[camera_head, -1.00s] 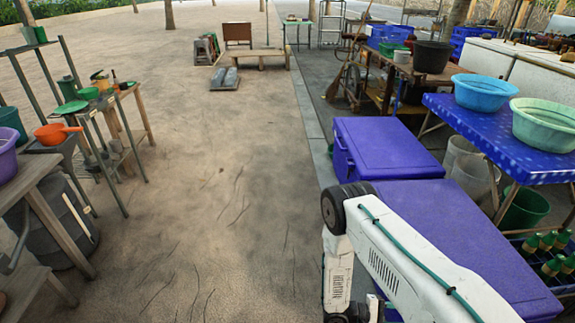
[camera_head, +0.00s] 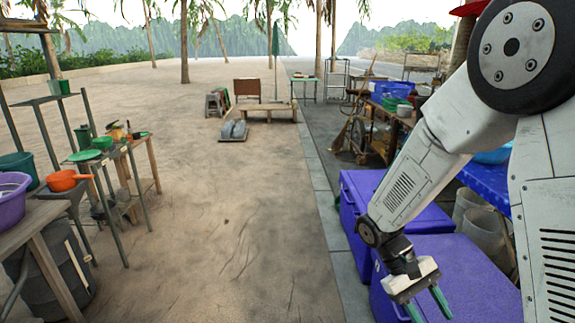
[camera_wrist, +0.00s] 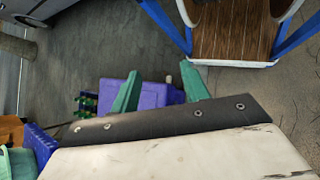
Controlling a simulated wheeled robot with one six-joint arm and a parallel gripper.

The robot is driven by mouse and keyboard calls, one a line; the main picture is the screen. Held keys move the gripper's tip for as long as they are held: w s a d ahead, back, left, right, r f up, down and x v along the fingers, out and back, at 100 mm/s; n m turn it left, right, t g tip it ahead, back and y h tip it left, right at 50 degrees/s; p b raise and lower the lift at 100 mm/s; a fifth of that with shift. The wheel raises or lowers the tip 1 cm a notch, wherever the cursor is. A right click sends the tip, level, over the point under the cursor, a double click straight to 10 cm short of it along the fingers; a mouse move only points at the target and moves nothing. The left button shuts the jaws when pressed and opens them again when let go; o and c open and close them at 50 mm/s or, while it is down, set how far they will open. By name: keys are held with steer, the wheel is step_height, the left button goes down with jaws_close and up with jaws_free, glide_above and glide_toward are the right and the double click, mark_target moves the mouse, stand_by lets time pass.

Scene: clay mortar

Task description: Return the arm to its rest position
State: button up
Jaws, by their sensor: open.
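My gripper (camera_head: 428,308) hangs at the end of my white arm on the right of the head view, with its green fingers pointing down. It is above the purple cooler boxes (camera_head: 463,268). In the wrist view the two green fingers (camera_wrist: 162,92) are spread apart with nothing held between them. A purple box (camera_wrist: 117,92) shows beyond the left finger in the wrist view.
A blue-covered table (camera_head: 487,181) stands at the right, partly hidden by my arm. Wooden tables and shelves with a purple basin (camera_head: 10,203) and an orange pan (camera_head: 62,180) line the left. The sandy ground (camera_head: 235,205) between is open.

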steer(key=s+a+r+m+t+y, duration=0.1)
steer(key=s+r+t+y, duration=0.2)
steer(key=s+r, duration=0.4)
steer(key=s+a+r+m+t+y, duration=0.1)
steer(key=s+r+t, duration=0.5)
steer(key=r, duration=0.7)
steer(key=shift+s+a+y, duration=0.4)
steer(key=shift+s+y, duration=0.2)
steer(key=shift+y, duration=0.3)
steer(key=shift+f, duration=0.1)
